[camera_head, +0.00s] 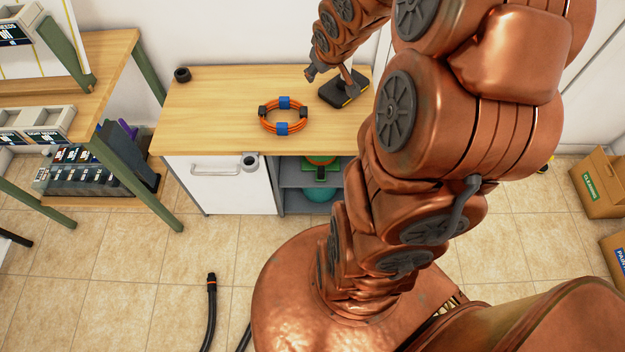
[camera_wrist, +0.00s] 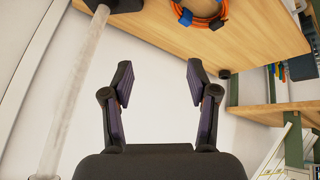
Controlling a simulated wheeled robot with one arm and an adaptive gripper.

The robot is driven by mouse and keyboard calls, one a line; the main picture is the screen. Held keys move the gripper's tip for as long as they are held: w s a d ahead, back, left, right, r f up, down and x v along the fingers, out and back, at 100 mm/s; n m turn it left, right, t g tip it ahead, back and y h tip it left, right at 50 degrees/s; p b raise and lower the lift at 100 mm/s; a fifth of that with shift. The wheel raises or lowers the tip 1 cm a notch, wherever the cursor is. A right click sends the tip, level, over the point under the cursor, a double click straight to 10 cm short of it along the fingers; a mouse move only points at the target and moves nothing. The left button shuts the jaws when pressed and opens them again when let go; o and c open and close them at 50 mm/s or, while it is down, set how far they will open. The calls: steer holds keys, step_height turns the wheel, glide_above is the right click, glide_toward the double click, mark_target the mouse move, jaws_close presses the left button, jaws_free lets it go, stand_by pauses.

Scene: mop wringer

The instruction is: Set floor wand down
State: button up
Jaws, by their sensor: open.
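The floor wand's black head with a yellow edge (camera_head: 345,88) rests on the wooden worktop, towards its right end. In the wrist view, a pale grey tube (camera_wrist: 75,95) runs from the dark head (camera_wrist: 118,4) down the left side. Most of the tube is hidden in the head view. My gripper (camera_wrist: 160,75) is open, with nothing between its fingers; the tube is left of them, apart. In the head view my gripper (camera_head: 312,72) is over the worktop, just left of the wand head.
An orange cable coil with blue straps (camera_head: 283,116) lies left of the wand head on the worktop (camera_head: 215,100). A black ring (camera_head: 182,74) sits at the back left. A black hose (camera_head: 211,310) is on the tiled floor. Cardboard boxes (camera_head: 598,180) stand at right.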

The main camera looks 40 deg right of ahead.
steer(key=s+a+r+g+y, duration=0.1)
steer(key=s+a+r+g, duration=0.2)
steer(key=s+a, duration=0.8)
steer(key=s+a+r+g+y, duration=0.1)
steer(key=s+a+r+g, duration=0.2)
steer(key=s+a, duration=0.9)
steer(key=s+g, duration=0.1)
steer(key=s, duration=0.2)
steer(key=shift+s+g+y, duration=0.2)
steer(key=shift+g+y, duration=0.1)
steer(key=shift+d, duration=0.1)
step_height(320, 180, up, 4)
steer(key=p, duration=0.3)
steer(key=shift+f+p, duration=0.2)
steer(key=shift+p, duration=0.1)
